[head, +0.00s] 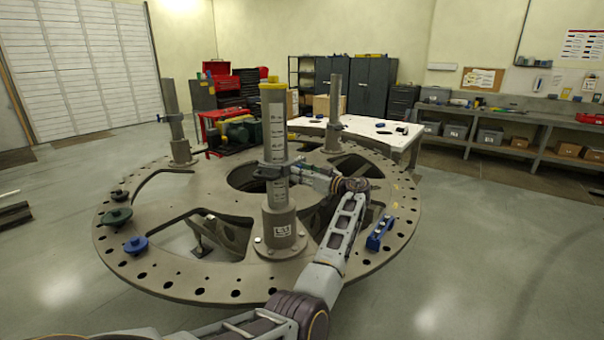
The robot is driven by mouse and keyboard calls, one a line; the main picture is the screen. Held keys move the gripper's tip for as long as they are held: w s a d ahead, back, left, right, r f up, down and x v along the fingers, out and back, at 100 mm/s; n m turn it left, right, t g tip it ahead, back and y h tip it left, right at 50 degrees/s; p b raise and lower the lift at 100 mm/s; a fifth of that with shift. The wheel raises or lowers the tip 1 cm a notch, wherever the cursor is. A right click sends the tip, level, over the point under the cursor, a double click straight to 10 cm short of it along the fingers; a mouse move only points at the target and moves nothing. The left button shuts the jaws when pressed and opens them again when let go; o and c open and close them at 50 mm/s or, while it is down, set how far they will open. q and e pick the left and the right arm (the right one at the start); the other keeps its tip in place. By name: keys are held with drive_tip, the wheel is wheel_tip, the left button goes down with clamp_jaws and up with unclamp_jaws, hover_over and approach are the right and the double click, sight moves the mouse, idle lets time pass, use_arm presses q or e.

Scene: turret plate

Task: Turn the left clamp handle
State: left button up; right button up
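A tall grey post with a yellow cap (273,110) stands upright on the near part of the round turret plate (150,262). A clamp collar (268,172) sits partway up this post. My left gripper (291,172) is at the collar's right side, close to it or touching. Its fingers are small and blend with the clamp, so I cannot tell whether they are open or shut. No separate handle can be made out there. A second post (172,105) with a collar stands at the back left, and a third (334,105) at the back right. My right gripper is out of view.
The plate has large cutouts and a ring of holes. Blue (136,245), green (117,216) and dark knobs lie at its left edge. A blue part (379,233) sits on its right. A white-topped table (385,136) stands behind. Floor is clear at right.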

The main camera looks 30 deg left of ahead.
use_arm(q)
clamp_jaws()
drive_tip(key=m, duration=1.7)
drive_tip(key=shift+w+f+m, duration=0.15)
drive_tip(key=shift+w+m, duration=0.15)
drive_tip(key=shift+m, duration=0.1)
idle(0.5)
idle(0.3)
